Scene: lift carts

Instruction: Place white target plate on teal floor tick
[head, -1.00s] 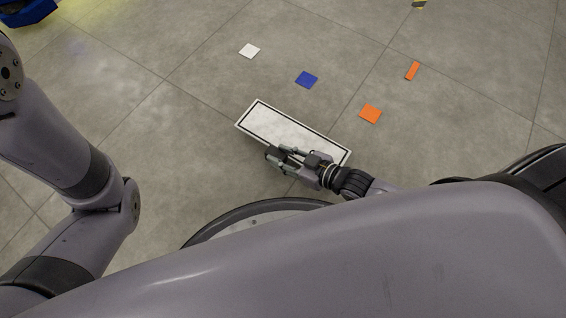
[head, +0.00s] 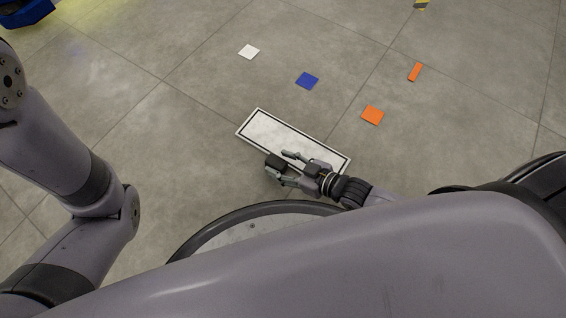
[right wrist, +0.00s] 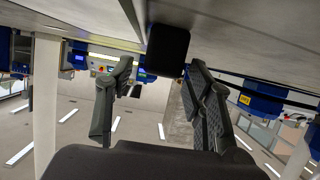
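The white target plate (head: 275,132), a long rectangle with a thin black border, lies slanted low in front of my base in the head view. It looks flat on or close to the floor. My right gripper (head: 280,161) is at its near long edge, with its fingers spread. In the right wrist view the two fingers stand apart, and a dark block (right wrist: 167,50) shows beyond and between their tips, with no finger visibly closed on it. I cannot tell whether this block belongs to the plate. No teal tick shows. My left gripper is out of view.
Flat markers lie on the grey tiled floor beyond the plate: a white square (head: 249,52), a blue square (head: 307,81), an orange square (head: 372,115) and an orange strip (head: 415,72). A blue object (head: 25,12) stands at the far left. The floor left of the plate is clear.

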